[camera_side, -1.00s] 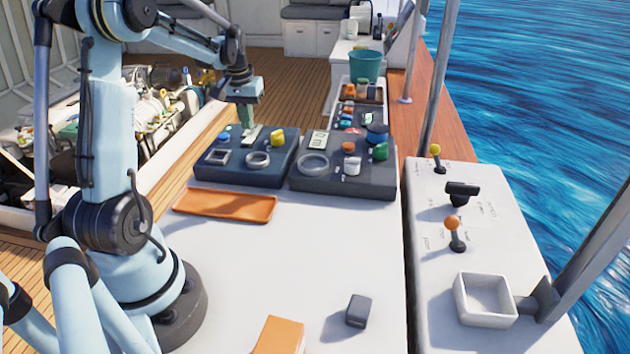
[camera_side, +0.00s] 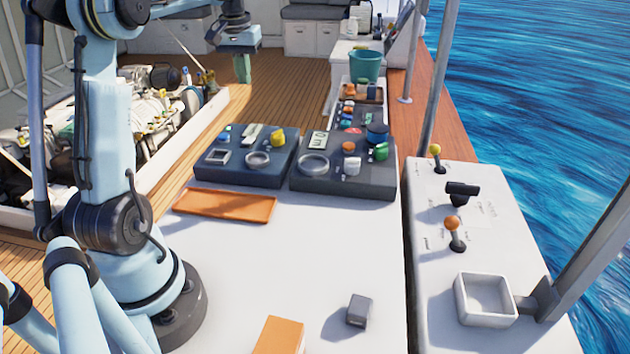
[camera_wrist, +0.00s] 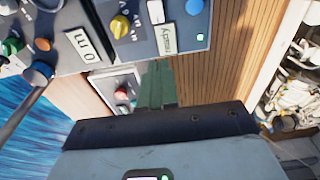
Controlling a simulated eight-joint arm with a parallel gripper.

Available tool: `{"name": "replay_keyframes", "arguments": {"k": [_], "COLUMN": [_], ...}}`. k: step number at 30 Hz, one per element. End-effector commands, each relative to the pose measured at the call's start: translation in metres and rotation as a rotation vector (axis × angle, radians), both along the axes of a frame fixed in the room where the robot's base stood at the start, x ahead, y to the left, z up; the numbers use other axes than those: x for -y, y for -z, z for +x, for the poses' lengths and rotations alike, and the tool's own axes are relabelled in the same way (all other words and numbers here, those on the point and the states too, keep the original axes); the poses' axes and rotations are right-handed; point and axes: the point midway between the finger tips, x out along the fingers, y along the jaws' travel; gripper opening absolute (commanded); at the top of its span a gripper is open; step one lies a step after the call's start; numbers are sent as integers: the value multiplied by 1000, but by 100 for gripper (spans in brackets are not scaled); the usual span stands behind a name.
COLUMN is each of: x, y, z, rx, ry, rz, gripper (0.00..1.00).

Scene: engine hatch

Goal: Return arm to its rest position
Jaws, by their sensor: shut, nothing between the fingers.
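My gripper (camera_side: 242,68) hangs at the top of the side view, pointing down, above the wooden deck and well clear of the dark control panels. Its green fingers are together and hold nothing. In the wrist view the shut fingers of my gripper (camera_wrist: 157,85) point at the gap near the panel edge. The left control panel (camera_side: 225,178) carries a yellow knob (camera_side: 278,138), a blue button and a ring. The right control panel (camera_side: 340,187) carries a green knob (camera_side: 381,151), an orange knob and a larger ring.
An orange tray (camera_side: 225,205), a small grey block (camera_side: 359,310) and an orange block (camera_side: 278,336) lie on the white top. The open engine hatch (camera_side: 160,115) is at left. A teal bucket (camera_side: 366,66) stands behind the panels. Levers and a square bin (camera_side: 486,300) sit at right.

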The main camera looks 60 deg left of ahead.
Motion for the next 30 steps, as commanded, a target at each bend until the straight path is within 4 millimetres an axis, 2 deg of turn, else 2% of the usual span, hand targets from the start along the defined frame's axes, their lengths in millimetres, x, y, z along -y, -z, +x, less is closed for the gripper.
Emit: {"name": "replay_keyframes", "arguments": {"k": [7, 11, 15, 20, 24, 30], "x": [4, 29, 83, 150, 204, 272], "y": [-1, -5, -11, -11, -4, 17], "z": [1, 9, 18, 18, 8, -17], "rx": [3, 25, 78, 153, 223, 333], "ry": [7, 58, 164, 298, 414, 577], "rz": [3, 23, 64, 111, 143, 178], "gripper": [0, 0, 0, 0, 0, 0]}}
